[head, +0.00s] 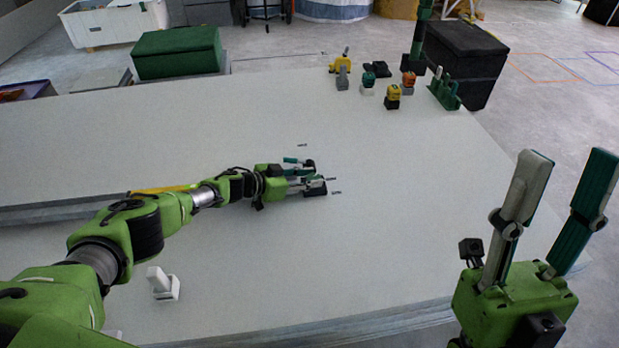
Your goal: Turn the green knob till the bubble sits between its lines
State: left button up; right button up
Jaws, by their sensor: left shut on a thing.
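My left gripper (312,172) reaches from the left to the middle of the large pale panel. It is shut on part of a small dark device (316,191) that sits on the panel. Its fingers hide most of the device, so I cannot make out a green knob, the bubble or its lines there. My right gripper (569,155) is raised at the right, close to the camera. Its two long fingers, one pale and one green, stand wide apart with nothing between them.
Yellow, teal, yellow-black and orange-topped tools (393,97) stand at the panel's far right, beside a green rack (445,93). A white block-like item (163,285) is at the front left. Short dark marks surround the device. The panel (420,210) is otherwise largely clear.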

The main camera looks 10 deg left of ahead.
pick_arm(q)
jog(key=o, duration=1.1)
jog(key=v, duration=1.2)
jog(key=shift+f, duration=0.15)
